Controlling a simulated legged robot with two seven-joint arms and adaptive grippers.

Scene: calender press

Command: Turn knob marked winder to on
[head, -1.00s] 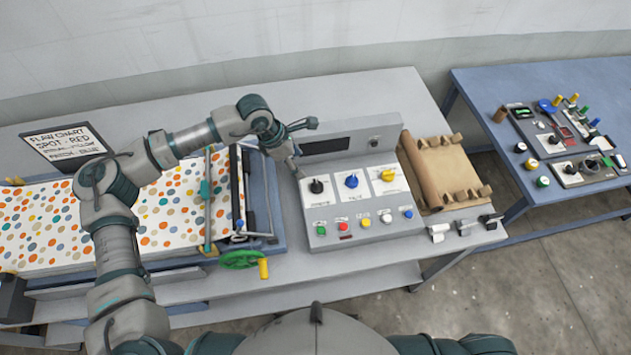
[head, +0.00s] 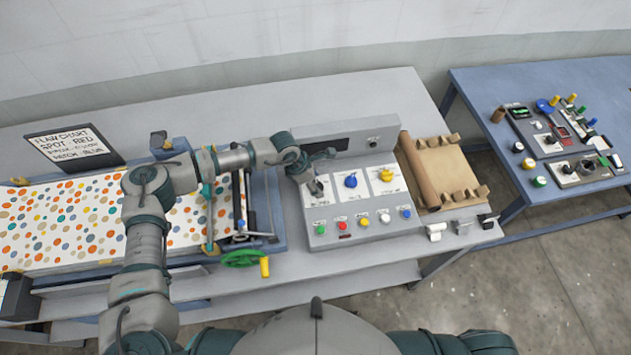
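A grey control panel (head: 360,228) on the bench carries a row of three knobs on white label plates. The blue knob (head: 351,181) is in the middle and the yellow knob (head: 386,175) at the right. The left knob, black a second ago, is now mostly hidden by my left gripper (head: 316,187). The lettering on the plates is too small to read surely, so I cannot tell which is marked winder. My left gripper points down at the left knob; whether its fingers touch or grip it is unclear. My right gripper is out of view.
Several coloured buttons (head: 364,222) line the panel's front. To the left lies a spotted sheet (head: 60,225) on a press with a green handwheel (head: 240,258). A blue table (head: 480,85) with more controls stands beyond.

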